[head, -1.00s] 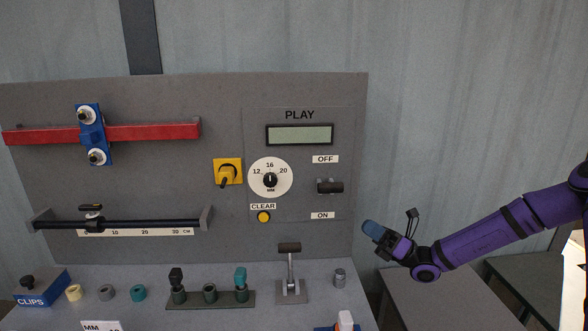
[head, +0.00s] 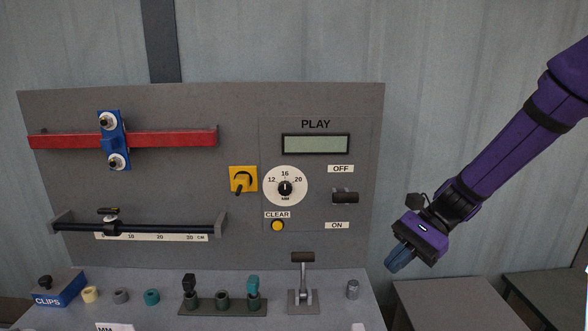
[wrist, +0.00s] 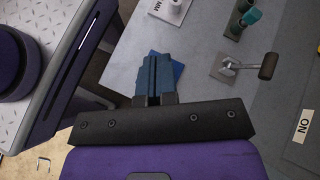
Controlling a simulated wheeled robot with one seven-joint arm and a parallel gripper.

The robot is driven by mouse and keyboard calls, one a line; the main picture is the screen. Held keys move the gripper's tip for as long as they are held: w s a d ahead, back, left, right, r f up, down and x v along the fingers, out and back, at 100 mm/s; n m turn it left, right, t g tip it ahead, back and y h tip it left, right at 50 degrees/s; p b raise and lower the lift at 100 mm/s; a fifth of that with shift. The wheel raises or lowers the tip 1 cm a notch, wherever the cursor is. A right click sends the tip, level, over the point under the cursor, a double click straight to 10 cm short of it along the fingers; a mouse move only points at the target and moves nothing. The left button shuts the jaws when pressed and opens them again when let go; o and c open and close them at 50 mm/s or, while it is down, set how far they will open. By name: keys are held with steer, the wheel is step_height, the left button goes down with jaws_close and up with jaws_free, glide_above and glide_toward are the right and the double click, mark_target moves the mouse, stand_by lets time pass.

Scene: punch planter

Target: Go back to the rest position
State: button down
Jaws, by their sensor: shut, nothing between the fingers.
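My gripper (head: 400,257) hangs at the end of my purple arm, to the right of the grey panel (head: 230,110) in the head view. Its blue fingers point down and to the left. In the wrist view the fingers (wrist: 153,78) are shut together with nothing between them. They are in free space and hold no part of the panel or bench.
The bench (head: 345,308) carries a lever (head: 303,275), a small grey cylinder (head: 352,289), a holder with several sockets (head: 223,307), coloured rings and a blue CLIPS box (head: 60,290). A lower grey table (head: 440,300) stands at right. The wall area above my arm is clear.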

steer(key=s+d+r+n+t+h, duration=0.5)
steer(key=s+r, duration=0.3)
steer(key=s+d+r+n+t+h, duration=0.4)
steer(key=s+d+r+n+h, duration=0.1)
steer(key=s+r, duration=0.3)
steer(key=shift+s+d+r+t, duration=0.35)
steer(key=shift+s+d+t, duration=0.05)
steer(key=shift+s, duration=0.2)
